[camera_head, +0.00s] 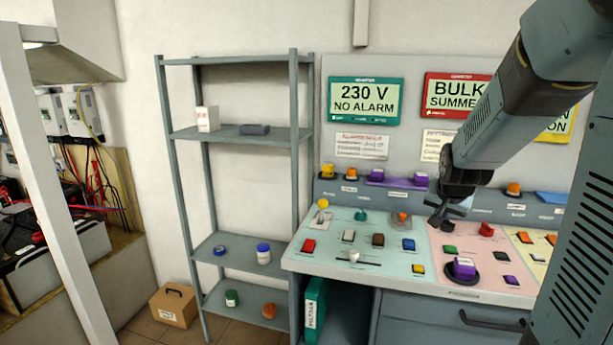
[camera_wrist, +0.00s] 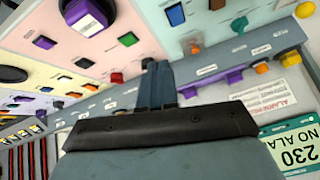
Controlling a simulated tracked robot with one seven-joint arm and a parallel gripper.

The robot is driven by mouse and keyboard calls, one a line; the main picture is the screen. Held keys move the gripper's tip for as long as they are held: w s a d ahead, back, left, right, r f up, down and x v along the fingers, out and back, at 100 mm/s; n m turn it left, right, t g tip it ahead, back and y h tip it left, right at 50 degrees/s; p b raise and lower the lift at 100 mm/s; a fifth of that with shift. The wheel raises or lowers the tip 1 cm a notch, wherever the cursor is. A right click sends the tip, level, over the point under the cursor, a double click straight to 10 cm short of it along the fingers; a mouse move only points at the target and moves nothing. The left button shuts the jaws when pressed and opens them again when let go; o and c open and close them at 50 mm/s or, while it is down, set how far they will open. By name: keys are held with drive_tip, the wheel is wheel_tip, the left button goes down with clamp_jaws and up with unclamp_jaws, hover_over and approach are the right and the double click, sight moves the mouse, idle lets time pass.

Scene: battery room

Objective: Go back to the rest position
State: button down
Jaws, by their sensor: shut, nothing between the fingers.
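My gripper (camera_head: 440,219) is shut and empty. In the head view it hangs just above the back part of the control desk, near the border of the green panel (camera_head: 336,258) and the pink panel (camera_head: 479,287). In the wrist view my gripper (camera_wrist: 158,82) shows as closed fingers over the desk, with the panels behind it. My arm reaches in from the right side of the head view and bends down to the desk. I cannot tell whether the fingertips touch anything.
Several buttons and switches cover the desk, including a purple knob (camera_head: 464,268) on a black base and a red switch (camera_head: 486,230). Signs (camera_head: 365,101) hang on the back board. A grey shelf (camera_head: 232,137) stands left of the desk. Open air lies above the desk's front.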

drive_tip(key=s+a+r+n, duration=0.2)
drive_tip(key=s+a+r, duration=0.1)
drive_tip(key=s, duration=0.5)
drive_tip(key=s+a+r+n+g+y, duration=0.1)
drive_tip(key=s+a+r+n, duration=0.1)
drive_tip(key=s, duration=0.6)
drive_tip(key=s+a+r+n, duration=0.2)
drive_tip(key=s+a+r, duration=0.2)
drive_tip(key=s, duration=0.4)
drive_tip(key=shift+s+a+y, duration=0.15)
drive_tip(key=shift+a+y, duration=0.15)
drive_tip(key=shift+y, duration=0.1)
